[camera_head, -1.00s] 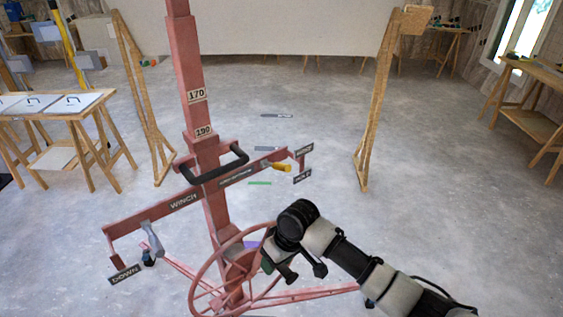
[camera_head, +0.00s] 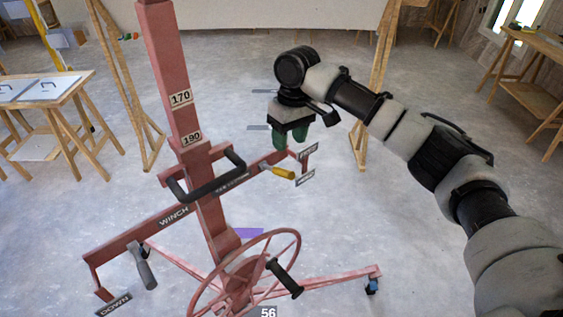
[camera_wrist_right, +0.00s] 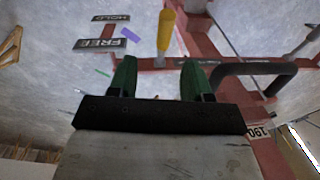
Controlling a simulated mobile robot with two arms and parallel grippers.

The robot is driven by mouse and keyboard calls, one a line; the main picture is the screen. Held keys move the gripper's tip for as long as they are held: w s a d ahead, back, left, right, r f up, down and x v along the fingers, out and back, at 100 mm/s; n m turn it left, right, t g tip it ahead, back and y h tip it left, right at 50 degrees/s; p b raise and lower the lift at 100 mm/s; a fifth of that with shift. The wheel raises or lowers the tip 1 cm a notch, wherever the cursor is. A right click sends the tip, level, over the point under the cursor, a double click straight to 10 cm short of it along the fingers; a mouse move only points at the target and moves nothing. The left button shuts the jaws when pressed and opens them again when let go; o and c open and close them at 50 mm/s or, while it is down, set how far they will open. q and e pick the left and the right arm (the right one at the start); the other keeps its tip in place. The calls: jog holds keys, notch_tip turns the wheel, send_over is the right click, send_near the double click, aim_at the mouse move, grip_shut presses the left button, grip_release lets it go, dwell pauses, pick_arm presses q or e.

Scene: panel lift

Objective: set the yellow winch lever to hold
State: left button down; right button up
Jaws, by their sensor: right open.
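The yellow winch lever (camera_head: 278,172) sits on the right arm of the red crossbeam, its yellow end close to the HOLD plate (camera_head: 305,178). The FREE plate (camera_head: 308,153) is just above that. The lever also shows in the right wrist view (camera_wrist_right: 166,34), beyond the fingertips, with both plates to its left; I cannot tell its exact setting. My right gripper (camera_head: 289,142) is open and empty, its green fingers pointing down above the lever. In the wrist view the gripper (camera_wrist_right: 157,66) has the lever lined up near its gap, apart from the fingers. My left gripper is not in view.
The red mast (camera_head: 176,90), black handle (camera_head: 207,188) and red handwheel (camera_head: 245,278) stand left of and below my right gripper. A grey lever (camera_head: 145,270) hangs at the crossbeam's DOWN end. A wooden table (camera_head: 45,90) is at left; open floor lies behind.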

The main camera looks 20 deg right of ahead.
aim_at(287, 171)
jog(key=shift+s+a+f+p, duration=0.1)
jog(key=shift+s+f+p, duration=0.25)
jog(key=shift+s+f, duration=0.35)
jog(key=f, duration=0.2)
jog(key=s+f+p, duration=0.1)
jog(key=f, duration=0.1)
jog(key=shift+a+f, duration=0.15)
jog(key=shift+a, duration=0.05)
jog(key=f, duration=0.2)
jog(key=f+p, duration=0.1)
jog(key=shift+w+a, duration=0.15)
jog(key=shift+w, duration=0.1)
jog(key=shift+s+f, duration=0.1)
jog(key=shift+f, duration=0.4)
jog(key=shift+c, duration=0.8)
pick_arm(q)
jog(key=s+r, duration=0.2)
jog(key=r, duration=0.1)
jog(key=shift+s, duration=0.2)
pick_arm(e)
grip_shut()
